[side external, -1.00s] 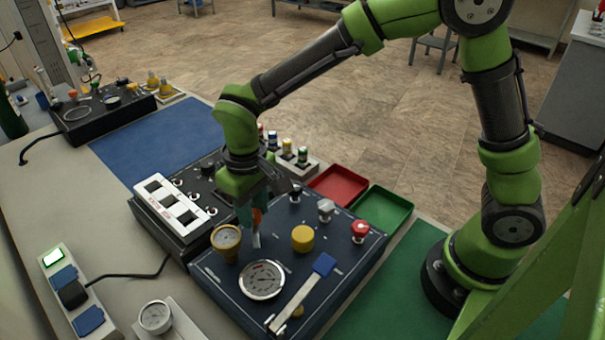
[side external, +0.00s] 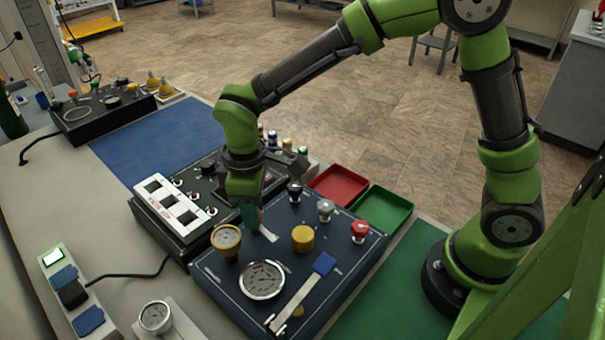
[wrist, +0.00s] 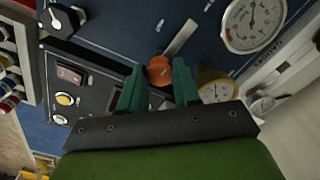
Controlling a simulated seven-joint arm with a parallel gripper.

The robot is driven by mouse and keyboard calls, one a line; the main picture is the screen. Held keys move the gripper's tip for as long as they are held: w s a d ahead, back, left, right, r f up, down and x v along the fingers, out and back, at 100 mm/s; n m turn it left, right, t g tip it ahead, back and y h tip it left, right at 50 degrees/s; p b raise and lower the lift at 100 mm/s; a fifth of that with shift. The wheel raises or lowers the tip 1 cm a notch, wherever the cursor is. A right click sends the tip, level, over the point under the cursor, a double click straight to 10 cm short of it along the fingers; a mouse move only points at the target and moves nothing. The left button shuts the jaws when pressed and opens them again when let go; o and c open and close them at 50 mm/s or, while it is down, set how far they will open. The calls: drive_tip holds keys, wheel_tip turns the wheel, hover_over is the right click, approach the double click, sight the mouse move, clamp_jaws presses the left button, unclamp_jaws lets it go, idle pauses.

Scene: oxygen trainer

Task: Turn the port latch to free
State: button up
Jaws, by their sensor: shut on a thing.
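The port latch has an orange hub and a pale grey lever. In the wrist view the orange hub (wrist: 159,70) sits between the teal fingertips of my gripper (wrist: 160,76), and the lever (wrist: 182,38) points up and right. My gripper is shut on the latch hub. In the side external view my gripper (side external: 250,215) is down at the dark blue panel (side external: 215,272) and hides the hub. The lever (side external: 269,235) sticks out toward the lower right. Any markings by the latch are too small to read.
A brass-coloured gauge (side external: 227,238) stands close left of my gripper. A round dial (side external: 262,280), yellow knob (side external: 303,238), red knob (side external: 360,230) and blue-ended lever (side external: 323,265) share the panel. A switch box (side external: 180,240) adjoins it. Red (side external: 338,182) and green (side external: 383,207) trays lie behind.

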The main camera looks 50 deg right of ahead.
idle(0.3)
drive_tip(key=o, duration=1.1)
drive_tip(key=shift+c, duration=0.2)
wheel_tip(320, 180, up, 17)
drive_tip(key=s+d+f+m+t+y, duration=0.1)
drive_tip(key=s+d+m+t, duration=0.2)
drive_tip(key=s+d+m, duration=0.3)
drive_tip(key=s+d+f+m+t+y, duration=0.1)
drive_tip(key=s+d+m+t, duration=0.3)
drive_tip(key=d, duration=0.6)
drive_tip(key=shift+s+d+f+m, duration=0.35)
drive_tip(key=shift+s+m, duration=0.55)
drive_tip(key=shift+s, duration=0.25)
